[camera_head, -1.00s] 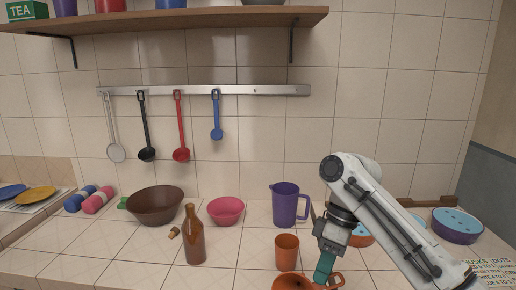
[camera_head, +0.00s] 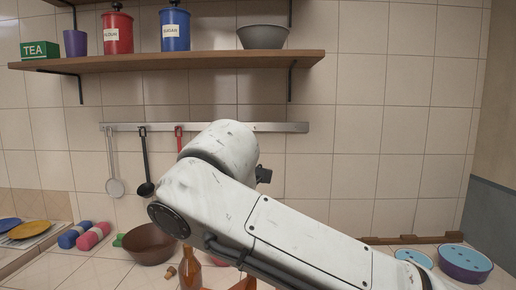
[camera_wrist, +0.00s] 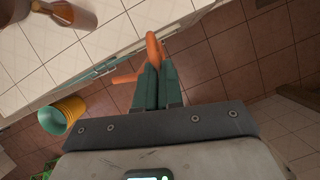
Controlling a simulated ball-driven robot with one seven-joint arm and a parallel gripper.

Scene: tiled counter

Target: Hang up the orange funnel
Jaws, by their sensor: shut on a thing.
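In the wrist view my gripper (camera_wrist: 155,72) is shut on the orange funnel (camera_wrist: 152,46); only narrow orange parts show beyond and beside the teal fingers. They hang over a reddish tiled floor, beside the counter edge. The metal rail (camera_head: 290,127) runs along the tiled wall. A grey ladle (camera_head: 115,187) and a black ladle (camera_head: 146,188) hang at its left. Only the top of a red ladle (camera_head: 179,138) shows; the blue one is hidden.
A wooden shelf (camera_head: 200,61) with canisters and a grey bowl (camera_head: 263,37) is above the rail. A brown bowl (camera_head: 148,243) and brown bottle (camera_head: 190,271) stand on the counter; the bottle also shows in the wrist view (camera_wrist: 72,13).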

